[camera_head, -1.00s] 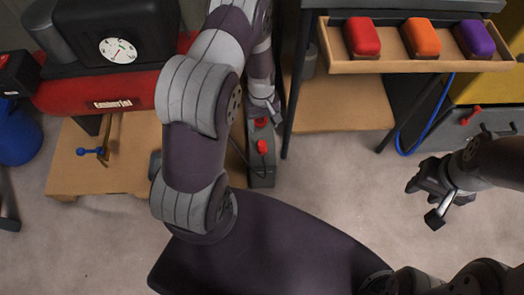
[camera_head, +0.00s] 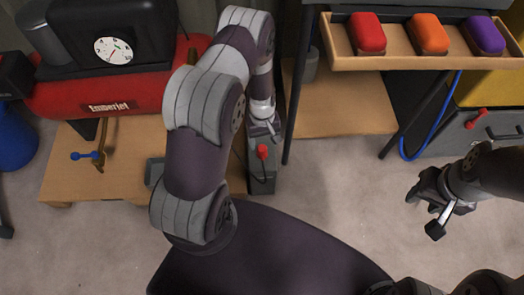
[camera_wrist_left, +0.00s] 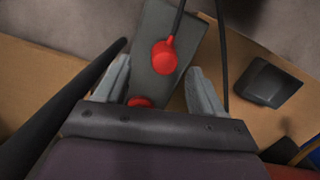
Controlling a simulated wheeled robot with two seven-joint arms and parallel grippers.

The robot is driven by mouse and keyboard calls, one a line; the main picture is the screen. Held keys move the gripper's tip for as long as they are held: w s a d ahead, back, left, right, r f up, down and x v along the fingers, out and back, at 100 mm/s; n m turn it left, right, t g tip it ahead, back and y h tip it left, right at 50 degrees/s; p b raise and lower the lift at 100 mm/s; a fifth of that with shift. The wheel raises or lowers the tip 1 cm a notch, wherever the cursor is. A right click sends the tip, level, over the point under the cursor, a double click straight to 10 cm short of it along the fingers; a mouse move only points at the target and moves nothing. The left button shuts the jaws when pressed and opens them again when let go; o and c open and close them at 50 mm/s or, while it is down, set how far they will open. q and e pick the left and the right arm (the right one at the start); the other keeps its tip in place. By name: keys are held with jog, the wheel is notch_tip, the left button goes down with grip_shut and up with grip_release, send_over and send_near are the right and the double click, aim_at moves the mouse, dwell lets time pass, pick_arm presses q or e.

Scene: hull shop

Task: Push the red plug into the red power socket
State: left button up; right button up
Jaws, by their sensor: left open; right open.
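The red plug (camera_head: 262,152) sits on the grey power unit (camera_head: 261,184), with a black cable on it. In the left wrist view, the plug (camera_wrist_left: 164,54) shows just beyond the fingertips, roughly between their lines. A second red part, which looks like the red power socket (camera_wrist_left: 140,102), shows on the unit near my palm, partly hidden by the gripper body. In the head view it is hidden behind my left gripper (camera_head: 264,128). My left gripper is open and empty, close above the unit. My right gripper (camera_head: 432,205) is open and empty at the right, above the floor.
A red air compressor (camera_head: 110,92) stands on a low wooden board (camera_head: 100,178) at the left. A wooden tray (camera_head: 400,62) with red, orange and purple cases is at the upper right. A dark table leg (camera_head: 296,100) stands close right of my left gripper. Floor at centre right is clear.

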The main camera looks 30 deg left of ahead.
aim_at(262, 147)
pick_arm(q)
jog(key=f+b, duration=0.2)
jog(key=f, duration=0.1)
jog(key=f+b, duration=0.1)
jog(key=f, duration=0.1)
jog(key=shift+s+f+b, duration=0.2)
jog(key=shift+s+b, duration=0.15)
jog(key=shift+b, duration=0.05)
jog(key=shift+r, duration=0.1)
jog(key=shift+c, duration=0.3)
jog(key=c, duration=1)
